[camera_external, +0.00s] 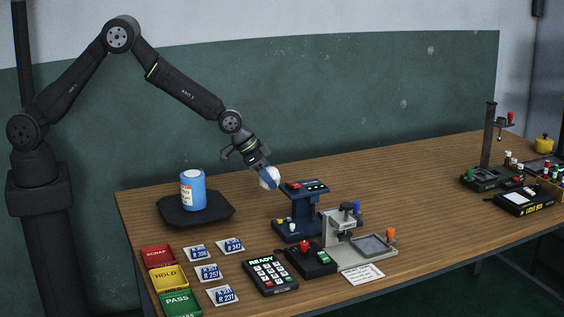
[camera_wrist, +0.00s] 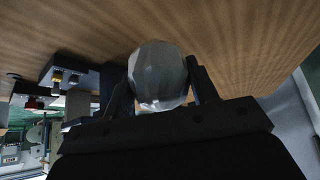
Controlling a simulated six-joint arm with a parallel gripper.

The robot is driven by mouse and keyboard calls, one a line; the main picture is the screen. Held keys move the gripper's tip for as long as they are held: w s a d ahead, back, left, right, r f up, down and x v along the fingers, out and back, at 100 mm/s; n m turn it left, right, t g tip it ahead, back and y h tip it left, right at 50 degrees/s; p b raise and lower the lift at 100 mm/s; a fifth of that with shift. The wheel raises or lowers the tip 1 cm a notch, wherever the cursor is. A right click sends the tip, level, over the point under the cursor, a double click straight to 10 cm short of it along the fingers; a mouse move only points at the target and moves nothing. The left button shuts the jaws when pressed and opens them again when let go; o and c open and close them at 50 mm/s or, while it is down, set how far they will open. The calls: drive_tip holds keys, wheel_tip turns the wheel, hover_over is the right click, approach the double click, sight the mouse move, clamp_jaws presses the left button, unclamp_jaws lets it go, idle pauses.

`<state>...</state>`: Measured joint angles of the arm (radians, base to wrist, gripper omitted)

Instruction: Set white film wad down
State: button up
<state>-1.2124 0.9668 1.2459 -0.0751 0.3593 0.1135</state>
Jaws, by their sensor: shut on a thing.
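The white film wad (camera_external: 269,178) is a crumpled whitish ball at the end of my arm in the external view. It fills the space between the two fingers in the wrist view (camera_wrist: 158,75). My gripper (camera_external: 265,174) is shut on it, one finger on either side. The gripper also shows in the wrist view (camera_wrist: 160,92). The wad appears held above the wooden table (camera_external: 400,158), just left of and behind the dark blue device (camera_external: 304,207). Its exact height over the table is hard to tell.
A blue canister (camera_external: 193,190) stands on a black tray (camera_external: 170,212) at left. A grey fixture (camera_external: 368,247), a black keypad (camera_external: 270,275), labelled cards (camera_external: 208,272) and SCRAP (camera_external: 157,256), HOLD (camera_external: 168,278) and PASS (camera_external: 178,303) trays occupy the front. The table's middle right is clear.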

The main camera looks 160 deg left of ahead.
sight(271, 201)
drive_tip(key=shift+s+a+f, duration=0.3)
drive_tip(key=shift+a+f, duration=0.1)
drive_tip(key=shift+f, duration=1.9)
drive_tip(key=shift+f, duration=0.15)
drive_tip(key=o, duration=0.9)
drive_tip(key=shift+o, duration=0.2)
